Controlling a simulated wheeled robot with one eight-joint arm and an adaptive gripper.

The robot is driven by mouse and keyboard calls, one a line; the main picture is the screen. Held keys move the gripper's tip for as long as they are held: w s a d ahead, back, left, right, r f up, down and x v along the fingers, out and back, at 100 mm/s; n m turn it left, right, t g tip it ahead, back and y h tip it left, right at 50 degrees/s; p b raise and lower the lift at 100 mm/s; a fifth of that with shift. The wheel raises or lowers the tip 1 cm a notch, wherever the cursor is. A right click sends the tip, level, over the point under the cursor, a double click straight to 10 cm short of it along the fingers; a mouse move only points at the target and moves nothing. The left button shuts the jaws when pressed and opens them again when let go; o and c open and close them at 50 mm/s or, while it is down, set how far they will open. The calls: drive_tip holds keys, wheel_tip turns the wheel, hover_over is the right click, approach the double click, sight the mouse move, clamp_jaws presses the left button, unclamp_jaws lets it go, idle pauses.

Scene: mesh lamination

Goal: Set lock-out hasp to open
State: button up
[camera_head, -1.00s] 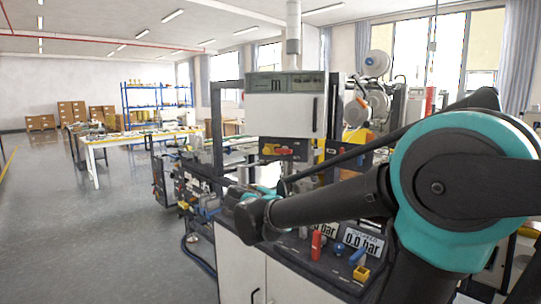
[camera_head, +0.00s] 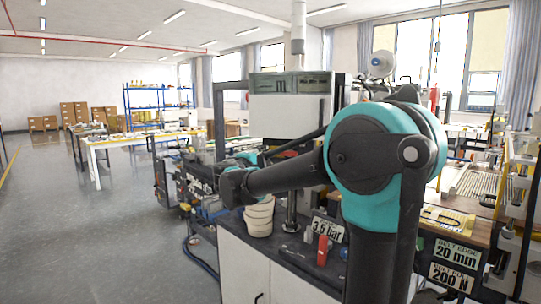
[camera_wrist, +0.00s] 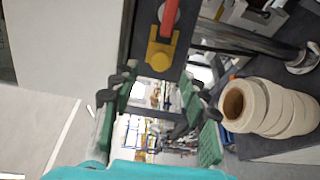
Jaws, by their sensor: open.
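In the wrist view, a red handle (camera_wrist: 170,18) sits against a yellow piece (camera_wrist: 161,50) on a dark panel at the top centre. This looks like the lock-out hasp's switch, but I cannot tell the hasp's position. In the head view, only a sliver of red-orange (camera_head: 289,154) shows below the white cabinet, behind my arm. My gripper (camera_wrist: 158,88) is open and empty, with its green-padded fingers apart. In the wrist view, the red and yellow parts appear just beyond the fingertips. In the head view I cannot make out the gripper behind my arm.
A stack of cream rolls (camera_wrist: 270,108) stands right of my gripper in the wrist view, and on the dark bench top in the head view (camera_head: 259,216). A metal post (camera_head: 291,200) and a red part (camera_head: 322,250) stand near it. Open floor lies left.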

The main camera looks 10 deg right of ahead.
drive_tip(key=x, duration=0.7)
drive_tip(key=shift+c, duration=0.4)
clamp_jaws()
